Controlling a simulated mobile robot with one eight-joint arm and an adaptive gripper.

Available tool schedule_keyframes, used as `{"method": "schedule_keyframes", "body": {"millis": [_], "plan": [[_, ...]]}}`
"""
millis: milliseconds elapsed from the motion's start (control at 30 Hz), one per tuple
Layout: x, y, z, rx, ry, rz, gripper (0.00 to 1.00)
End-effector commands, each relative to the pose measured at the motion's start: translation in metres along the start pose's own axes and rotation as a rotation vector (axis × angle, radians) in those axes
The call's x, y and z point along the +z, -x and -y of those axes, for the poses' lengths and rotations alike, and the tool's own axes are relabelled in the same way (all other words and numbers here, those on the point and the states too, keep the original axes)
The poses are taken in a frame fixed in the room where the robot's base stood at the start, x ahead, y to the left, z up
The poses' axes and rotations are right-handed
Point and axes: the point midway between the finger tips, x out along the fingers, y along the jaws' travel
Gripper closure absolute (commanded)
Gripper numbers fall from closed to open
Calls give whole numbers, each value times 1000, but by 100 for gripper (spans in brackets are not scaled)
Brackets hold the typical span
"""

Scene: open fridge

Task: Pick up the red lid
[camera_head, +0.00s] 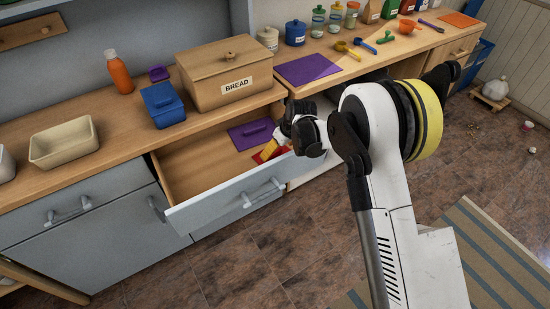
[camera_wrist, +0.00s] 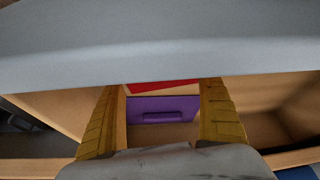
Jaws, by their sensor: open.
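The red lid (camera_head: 257,157) lies inside the open drawer near its front, partly hidden by my gripper. In the wrist view, only a strip of the red lid (camera_wrist: 165,87) shows, just below the drawer front's edge and between the finger ends. My gripper (camera_head: 270,149) reaches into the drawer over the red lid, with yellow fingers. In the wrist view my gripper (camera_wrist: 164,88) is open, its fingers spread wide with nothing held between them. Whether the fingers touch the lid cannot be told.
The open drawer (camera_head: 230,190) has a grey front that crosses the top of the wrist view (camera_wrist: 160,45). A purple lid (camera_head: 250,134) lies beside the red one. The bread box (camera_head: 225,75) and a blue container (camera_head: 163,105) stand on the counter above. The drawer's left part is empty.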

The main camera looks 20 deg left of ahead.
Motion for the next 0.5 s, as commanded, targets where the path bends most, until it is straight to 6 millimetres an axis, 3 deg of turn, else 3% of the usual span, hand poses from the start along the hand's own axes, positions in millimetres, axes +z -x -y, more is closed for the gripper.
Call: {"method": "schedule_keyframes", "body": {"millis": [100,200,433,500], "plan": [[-2,-25,2,0,0,0,13],[-2,-36,2,0,0,0,13],[-3,-35,2,0,0,0,13],[-3,-35,2,0,0,0,34]]}}
